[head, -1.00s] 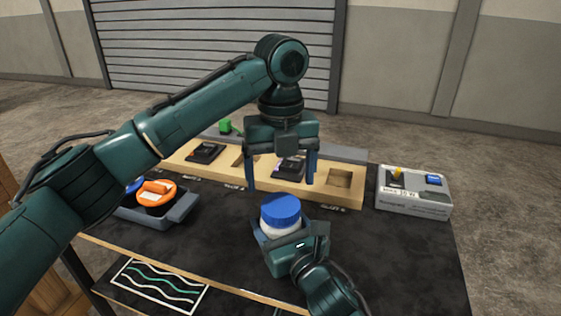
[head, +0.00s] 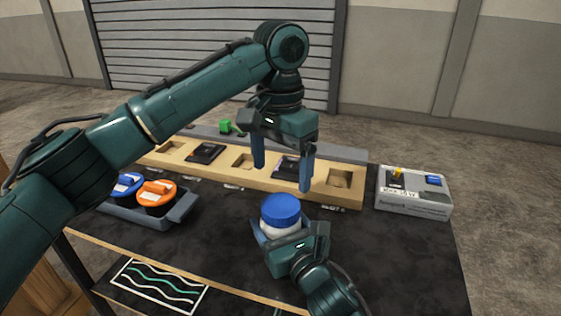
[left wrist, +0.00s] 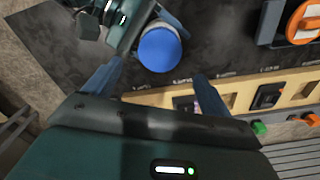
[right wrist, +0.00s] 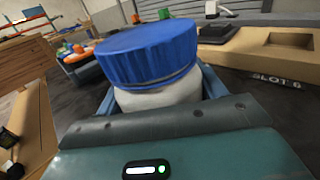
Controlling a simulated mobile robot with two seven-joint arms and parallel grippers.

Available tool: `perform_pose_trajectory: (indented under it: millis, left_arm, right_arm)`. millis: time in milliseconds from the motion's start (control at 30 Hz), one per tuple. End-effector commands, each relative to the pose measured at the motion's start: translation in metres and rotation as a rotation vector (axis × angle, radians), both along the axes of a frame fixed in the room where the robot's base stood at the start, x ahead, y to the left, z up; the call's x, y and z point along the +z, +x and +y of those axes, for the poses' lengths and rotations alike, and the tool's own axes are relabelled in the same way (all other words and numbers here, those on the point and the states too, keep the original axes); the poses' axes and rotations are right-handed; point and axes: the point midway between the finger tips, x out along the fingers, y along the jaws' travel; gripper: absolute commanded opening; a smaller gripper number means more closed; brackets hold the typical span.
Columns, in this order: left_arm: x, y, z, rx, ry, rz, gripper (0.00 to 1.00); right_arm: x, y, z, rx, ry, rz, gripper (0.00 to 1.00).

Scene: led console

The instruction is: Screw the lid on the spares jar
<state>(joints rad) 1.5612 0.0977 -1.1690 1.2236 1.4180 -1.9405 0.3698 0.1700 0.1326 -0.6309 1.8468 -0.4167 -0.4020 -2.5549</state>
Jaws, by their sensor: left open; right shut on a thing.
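The spares jar is a white jar (head: 279,229) standing on the dark table, with a blue lid (head: 281,208) on its top. In the right wrist view the blue lid (right wrist: 148,52) sits over the white jar body (right wrist: 158,97), looking slightly tilted there; I cannot tell how tight it is. My right gripper (head: 280,238) is shut around the jar body from the front. My left gripper (head: 281,180) is open and empty, above and behind the jar, fingers pointing down. In the left wrist view the lid (left wrist: 160,49) shows beyond the open fingers, apart from them.
A wooden slotted rack (head: 225,175) with dark modules in some slots runs behind the jar. A grey tray (head: 183,212) with orange and blue round-topped items stands left. A grey box (head: 413,200) with a switch stands right. Dark table surface is clear right of the jar.

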Motion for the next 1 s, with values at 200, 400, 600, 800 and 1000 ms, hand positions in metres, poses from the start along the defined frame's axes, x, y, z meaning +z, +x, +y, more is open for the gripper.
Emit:
perform_pose_trajectory:
  millis: [200, 400, 600, 800, 1000]
  left_arm:
    - [0.003, 0.000, 0.000, 0.307, 0.000, 0.001, 0.84]
    - [0.003, 0.000, 0.000, 0.409, -0.001, 0.001, 0.84]
    - [0.003, 0.000, 0.000, 0.414, -0.001, 0.001, 0.84]
    - [-0.001, 0.000, 0.000, 0.413, 0.000, 0.002, 0.84]
    - [-0.026, -0.001, 0.001, 0.412, 0.001, 0.003, 0.84]
  right_arm:
    - [-0.001, 0.000, 0.000, -0.001, -0.002, 0.001, 0.06]
    - [-0.001, 0.000, 0.000, -0.001, -0.002, 0.001, 0.06]
    - [-0.001, 0.000, 0.000, -0.001, -0.002, 0.001, 0.06]
    - [-0.001, 0.000, 0.000, -0.001, -0.002, 0.001, 0.06]
    - [-0.001, 0.000, 0.000, -0.001, -0.002, 0.001, 0.06]
